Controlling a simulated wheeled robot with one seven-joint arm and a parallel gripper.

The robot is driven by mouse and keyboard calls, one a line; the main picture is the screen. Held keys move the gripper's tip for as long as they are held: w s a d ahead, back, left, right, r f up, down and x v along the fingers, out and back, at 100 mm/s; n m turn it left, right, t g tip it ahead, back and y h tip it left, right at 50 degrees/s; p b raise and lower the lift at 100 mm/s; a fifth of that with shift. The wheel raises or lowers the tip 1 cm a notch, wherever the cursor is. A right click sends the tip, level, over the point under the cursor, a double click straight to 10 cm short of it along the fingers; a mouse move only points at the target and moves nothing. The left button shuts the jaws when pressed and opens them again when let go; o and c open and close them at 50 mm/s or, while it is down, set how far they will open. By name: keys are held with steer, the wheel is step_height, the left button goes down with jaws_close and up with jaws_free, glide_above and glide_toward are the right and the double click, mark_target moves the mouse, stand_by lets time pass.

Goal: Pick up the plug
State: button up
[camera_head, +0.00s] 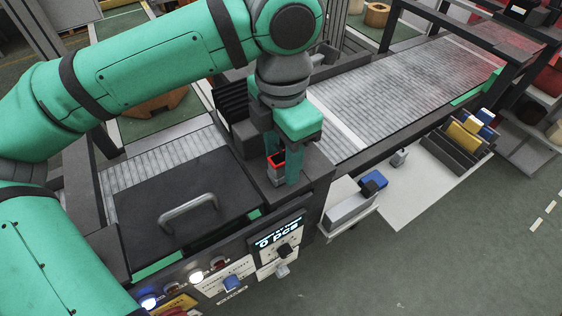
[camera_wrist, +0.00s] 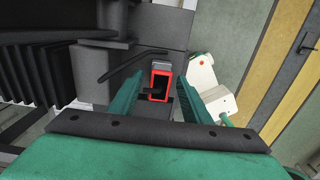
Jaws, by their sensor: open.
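A small grey block with a red rim around a dark opening, which looks like the plug (camera_head: 277,174), stands on the dark top of the machine near its right corner. It also shows in the middle of the wrist view (camera_wrist: 161,71). My gripper (camera_head: 283,163) points down over it, with green fingers open. In the wrist view the fingers (camera_wrist: 160,88) lie on either side of the red rim, with gaps visible on both sides. Nothing is held. In the head view a finger hides part of the block.
A dark lid with a metal handle (camera_head: 188,211) lies to the left. A control panel with a display (camera_head: 277,236) is on the front face. A roller conveyor (camera_head: 390,85) runs behind right. A white shelf (camera_head: 415,190) holds bins and small parts.

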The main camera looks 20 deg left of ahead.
jaws_close()
steer(key=shift+w, duration=0.1)
